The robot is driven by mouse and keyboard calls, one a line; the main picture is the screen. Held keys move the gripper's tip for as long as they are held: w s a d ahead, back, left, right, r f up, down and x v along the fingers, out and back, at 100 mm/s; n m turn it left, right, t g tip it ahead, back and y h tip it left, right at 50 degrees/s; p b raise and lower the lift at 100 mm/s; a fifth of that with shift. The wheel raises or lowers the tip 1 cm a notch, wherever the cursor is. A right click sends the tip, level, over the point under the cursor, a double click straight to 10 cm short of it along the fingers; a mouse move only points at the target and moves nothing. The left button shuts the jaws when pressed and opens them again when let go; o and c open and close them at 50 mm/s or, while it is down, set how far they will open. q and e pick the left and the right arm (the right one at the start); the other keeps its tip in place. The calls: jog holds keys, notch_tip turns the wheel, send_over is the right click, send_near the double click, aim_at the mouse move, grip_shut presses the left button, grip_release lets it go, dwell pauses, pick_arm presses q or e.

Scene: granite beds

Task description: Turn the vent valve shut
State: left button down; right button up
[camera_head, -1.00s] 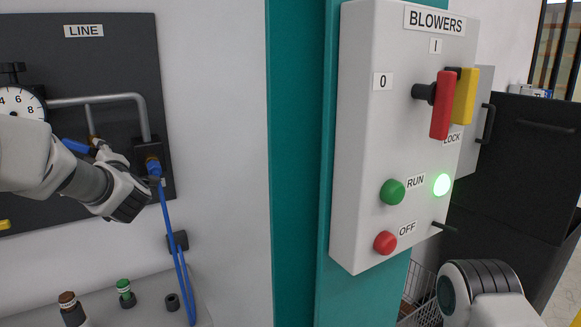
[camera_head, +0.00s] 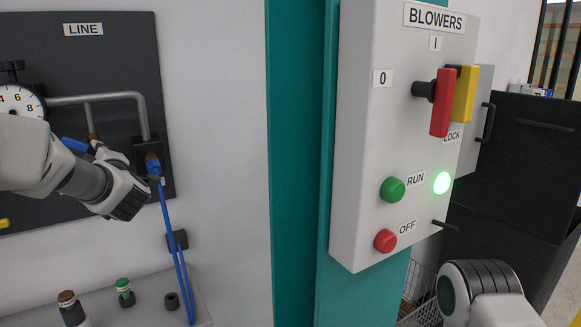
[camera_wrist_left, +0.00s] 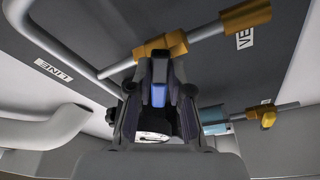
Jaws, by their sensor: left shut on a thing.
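The vent valve shows in the left wrist view as a brass body (camera_wrist_left: 160,47) on a grey pipe, near a partly hidden label starting "VE" (camera_wrist_left: 243,38). Its blue lever (camera_wrist_left: 159,95) lies between the fingers of my left gripper (camera_wrist_left: 158,75), which is shut on it. In the head view a blue lever (camera_head: 75,145) shows on the LINE panel below the pipe branch. My left wrist and forearm cover much of the area there, and the fingertips are hidden. My right arm is at the lower right of the head view; its gripper is out of view.
A gauge (camera_head: 20,101) sits at the panel's left. A blue hose (camera_head: 170,220) hangs from the panel's right side. A BLOWERS box (camera_head: 360,140) with a red handle and lit green lamp stands on a teal post.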

pick_arm(q)
jog(key=c, duration=1.2)
grip_release()
jog(key=s+d+b, duration=0.3)
jog(key=s, duration=0.2)
jog(key=shift+s, duration=0.1)
